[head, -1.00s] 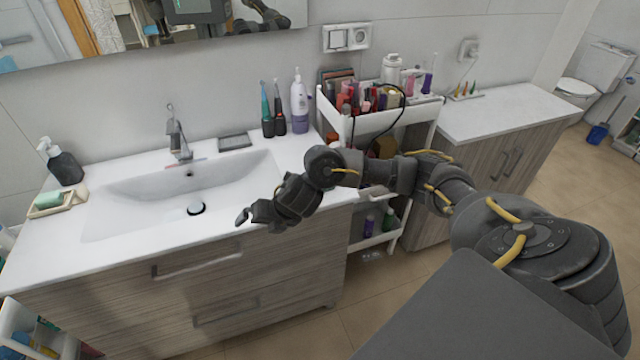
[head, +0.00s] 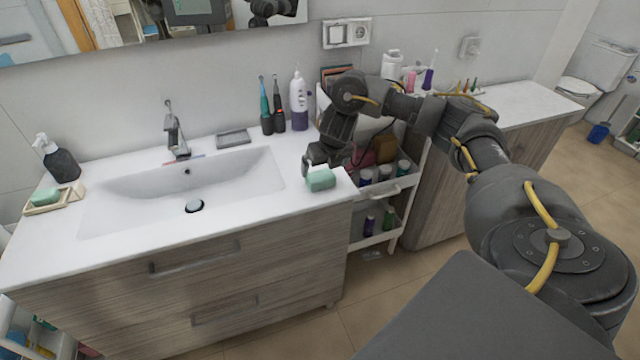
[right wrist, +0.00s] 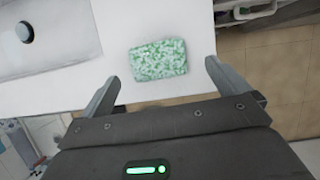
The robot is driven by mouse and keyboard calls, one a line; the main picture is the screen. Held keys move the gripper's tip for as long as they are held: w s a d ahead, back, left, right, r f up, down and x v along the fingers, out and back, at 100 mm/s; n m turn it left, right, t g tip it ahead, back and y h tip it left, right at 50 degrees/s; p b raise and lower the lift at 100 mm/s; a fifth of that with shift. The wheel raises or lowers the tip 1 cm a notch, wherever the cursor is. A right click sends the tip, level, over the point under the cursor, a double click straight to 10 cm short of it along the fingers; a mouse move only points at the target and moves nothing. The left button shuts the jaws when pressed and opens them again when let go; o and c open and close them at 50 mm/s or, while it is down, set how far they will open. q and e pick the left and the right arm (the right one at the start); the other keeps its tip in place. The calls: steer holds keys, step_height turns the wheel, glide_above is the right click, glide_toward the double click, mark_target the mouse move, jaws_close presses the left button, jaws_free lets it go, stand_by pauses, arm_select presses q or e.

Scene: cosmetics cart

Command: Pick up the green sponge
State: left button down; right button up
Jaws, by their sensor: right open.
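The green sponge (head: 320,180) lies on the right front part of the white sink counter (head: 262,222), near its edge. In the right wrist view the sponge (right wrist: 158,60) is speckled green and white and lies flat on the counter. My right gripper (head: 312,165) is just above and behind the sponge in the head view. Its jaws (right wrist: 160,82) are open and empty, with the fingers apart to either side and the sponge a little beyond the line of the tips. My left gripper is not in view.
A soap dish (head: 55,202) holding a green soap bar (head: 45,196) and a dark dispenser (head: 62,164) stand at the left. Electric toothbrushes (head: 272,118) and a white-purple bottle (head: 299,102) stand at the back. A white cart (head: 393,190) with cosmetics stands right of the counter.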

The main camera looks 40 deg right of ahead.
mark_target(321, 175)
steer(key=shift+w+d+f, duration=0.1)
steer(key=shift+w+f, duration=0.1)
steer(key=shift+f, duration=0.65)
steer(key=b+x, duration=0.1)
steer(key=x, duration=0.2)
steer(key=shift+w+f, duration=0.2)
steer(key=shift+f, duration=0.1)
steer(key=shift+w+f, duration=0.25)
steer(key=shift+f, duration=0.15)
steer(key=shift+r, duration=0.1)
steer(key=shift+s, duration=0.1)
steer(key=c, duration=1.1)
steer(key=shift+r, duration=0.1)
